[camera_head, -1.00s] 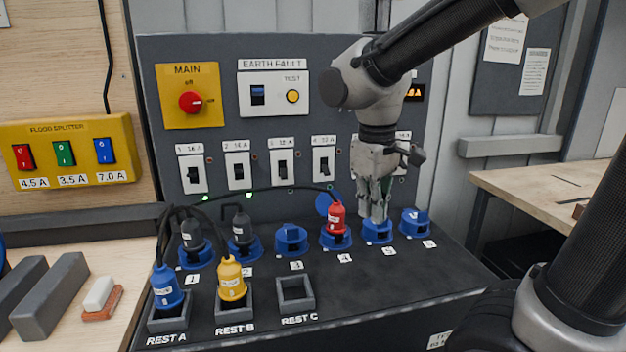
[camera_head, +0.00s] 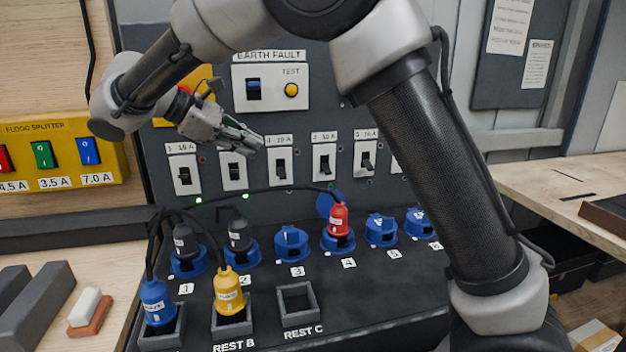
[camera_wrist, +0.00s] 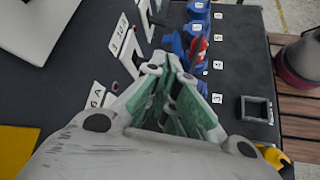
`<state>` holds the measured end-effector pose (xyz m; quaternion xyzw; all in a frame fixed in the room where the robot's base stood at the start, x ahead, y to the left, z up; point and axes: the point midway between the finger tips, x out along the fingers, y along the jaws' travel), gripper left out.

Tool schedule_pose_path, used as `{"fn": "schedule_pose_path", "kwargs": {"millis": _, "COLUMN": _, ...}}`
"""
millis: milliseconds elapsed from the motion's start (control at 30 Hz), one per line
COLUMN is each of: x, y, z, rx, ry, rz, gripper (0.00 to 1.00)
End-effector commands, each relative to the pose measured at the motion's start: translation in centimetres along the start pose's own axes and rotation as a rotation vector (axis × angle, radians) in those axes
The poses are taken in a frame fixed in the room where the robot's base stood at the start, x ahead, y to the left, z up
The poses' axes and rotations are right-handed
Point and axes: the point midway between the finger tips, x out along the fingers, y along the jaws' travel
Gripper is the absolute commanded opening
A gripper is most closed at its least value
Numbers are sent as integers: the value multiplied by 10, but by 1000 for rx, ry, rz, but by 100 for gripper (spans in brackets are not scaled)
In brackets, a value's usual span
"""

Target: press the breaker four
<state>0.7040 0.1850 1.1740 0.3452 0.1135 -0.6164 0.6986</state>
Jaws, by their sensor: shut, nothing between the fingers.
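Breaker four (camera_head: 324,160) is a white plate with a dark toggle, fourth from the left in the row on the grey upright panel. The red plug (camera_head: 338,220) stands in the blue socket numbered 4 below it. My gripper (camera_head: 258,143) is shut and empty. It lies in front of the panel by the tops of breaker two (camera_head: 234,171) and breaker three (camera_head: 281,166), left of breaker four and apart from it. In the wrist view my gripper (camera_wrist: 165,65) also shows, with breaker plates partly hidden beyond it.
The earth fault unit (camera_head: 271,83) sits above the breakers. Breaker five (camera_head: 367,154) is just right of breaker four. My arm covers the panel's right end and part of the main switch plate (camera_head: 199,76). Black and yellow plugs and cables stand low in front.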

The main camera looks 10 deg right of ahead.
Motion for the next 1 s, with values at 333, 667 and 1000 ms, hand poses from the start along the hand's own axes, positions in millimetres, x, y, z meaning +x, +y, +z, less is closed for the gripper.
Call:
{"fn": "schedule_pose_path", "kwargs": {"millis": 333, "x": 5, "y": 0, "z": 0, "rx": 1, "ry": 1, "rz": -2, "gripper": 0}}
{"fn": "schedule_pose_path", "kwargs": {"millis": 667, "x": 61, "y": 0, "z": 1, "rx": 1, "ry": 1, "rz": -4, "gripper": 0}}
{"fn": "schedule_pose_path", "kwargs": {"millis": 1000, "x": 137, "y": -1, "z": 0, "rx": 0, "ry": 0, "rz": -5, "gripper": 0}}
